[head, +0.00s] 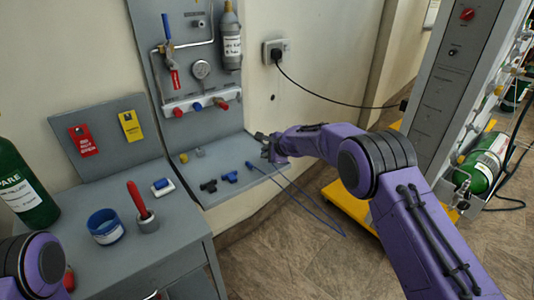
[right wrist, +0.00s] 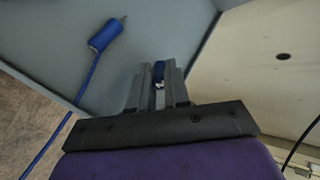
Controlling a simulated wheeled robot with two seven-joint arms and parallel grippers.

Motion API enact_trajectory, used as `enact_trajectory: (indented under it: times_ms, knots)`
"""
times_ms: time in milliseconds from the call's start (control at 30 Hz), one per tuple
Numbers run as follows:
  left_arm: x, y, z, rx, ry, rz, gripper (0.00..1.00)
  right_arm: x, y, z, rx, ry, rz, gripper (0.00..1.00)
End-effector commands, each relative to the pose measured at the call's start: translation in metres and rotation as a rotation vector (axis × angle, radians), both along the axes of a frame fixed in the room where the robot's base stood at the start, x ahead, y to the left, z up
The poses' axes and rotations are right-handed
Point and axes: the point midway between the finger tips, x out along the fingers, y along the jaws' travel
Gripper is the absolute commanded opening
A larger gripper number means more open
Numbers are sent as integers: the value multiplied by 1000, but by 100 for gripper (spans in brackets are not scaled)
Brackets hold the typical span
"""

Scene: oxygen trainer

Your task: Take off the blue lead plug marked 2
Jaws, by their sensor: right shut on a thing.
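My right gripper (head: 267,147) is at the right end of the grey shelf, near the wall. Another blue lead plug (right wrist: 105,35) with a metal tip lies on the shelf, apart from the gripper. It also shows in the head view (head: 250,166), with a blue lead (head: 310,211) running over the shelf edge to the floor. My left gripper is out of view.
The grey shelf (head: 222,205) also holds a blue tee (head: 230,177) and a black tee (head: 209,186). A wall panel (head: 170,70) with gauge and coloured knobs stands behind. A socket (head: 276,51) with a black cable is on the wall. A cylinder trolley (head: 450,80) stands right.

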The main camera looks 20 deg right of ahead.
Motion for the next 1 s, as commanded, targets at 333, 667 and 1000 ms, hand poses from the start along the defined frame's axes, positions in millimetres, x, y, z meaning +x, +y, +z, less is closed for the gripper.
enact_trajectory:
  times_ms: [333, 667, 1000]
  knots:
    - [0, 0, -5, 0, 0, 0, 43, 0, 0, -4, 0, -1, 0, 0]
    - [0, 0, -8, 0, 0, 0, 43, 0, 0, -10, 1, 0, -1, 0]
    - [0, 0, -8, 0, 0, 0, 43, -1, 0, -12, 1, 5, 1, 46]
